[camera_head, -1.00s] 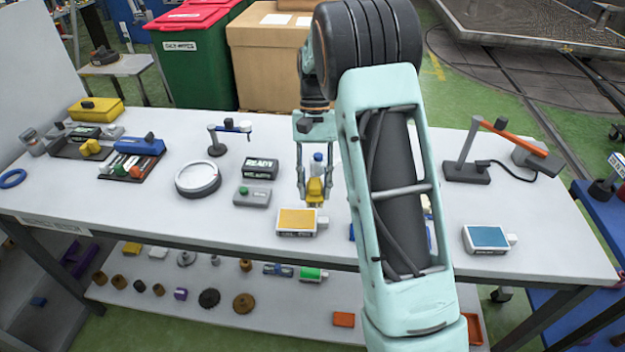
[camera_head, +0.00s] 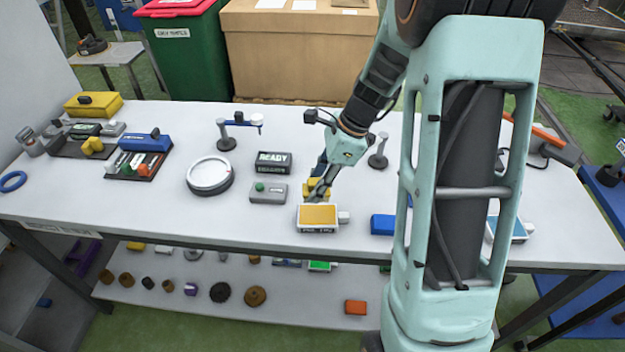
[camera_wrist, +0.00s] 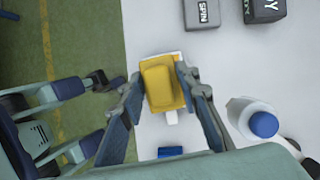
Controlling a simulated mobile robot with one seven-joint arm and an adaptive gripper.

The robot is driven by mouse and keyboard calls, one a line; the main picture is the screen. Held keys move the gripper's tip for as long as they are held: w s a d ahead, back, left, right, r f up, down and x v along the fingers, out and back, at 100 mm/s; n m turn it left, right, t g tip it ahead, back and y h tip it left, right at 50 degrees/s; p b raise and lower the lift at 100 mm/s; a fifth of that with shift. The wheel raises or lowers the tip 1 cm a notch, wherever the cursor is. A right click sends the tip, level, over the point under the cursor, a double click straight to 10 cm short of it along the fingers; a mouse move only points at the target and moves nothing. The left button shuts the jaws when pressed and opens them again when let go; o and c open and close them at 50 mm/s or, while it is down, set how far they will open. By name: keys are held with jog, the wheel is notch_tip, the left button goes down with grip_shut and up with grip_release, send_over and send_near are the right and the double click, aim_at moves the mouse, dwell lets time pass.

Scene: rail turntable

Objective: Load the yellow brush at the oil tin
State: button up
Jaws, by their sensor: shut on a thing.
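The yellow brush (camera_head: 316,187) is in my gripper (camera_head: 317,183), which is shut on it. In the wrist view, its yellow block (camera_wrist: 163,82) sits between the two fingers. A flat white tin with a yellow-orange top (camera_head: 318,216) and a white spout on its right lies on the table, just in front of the brush in the head view. In the wrist view, white edges and a spout (camera_wrist: 171,117) show behind the brush, which covers most of the tin. The tin's lettering is too small to read. Whether the brush touches it I cannot tell.
A grey SPIN button box (camera_head: 268,193) and a READY display (camera_head: 273,163) stand left of the tin. A round white turntable (camera_head: 209,174) is farther left. A blue item (camera_head: 382,225) lies right.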

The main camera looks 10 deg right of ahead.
jog(key=shift+s+d+m, duration=0.15)
jog(key=shift+m, duration=0.55)
jog(key=shift+f+t, duration=0.2)
jog(key=shift+t, duration=0.1)
notch_tip(320, 180, down, 6)
jog(key=b, duration=0.5)
jog(key=shift+r, duration=0.15)
jog(key=shift+f+b, duration=0.35)
jog(key=shift+f, duration=0.15)
dwell(1.1)
notch_tip(320, 180, up, 7)
jog(key=p, duration=0.6)
jog(key=shift+r, duration=0.1)
dwell(0.8)
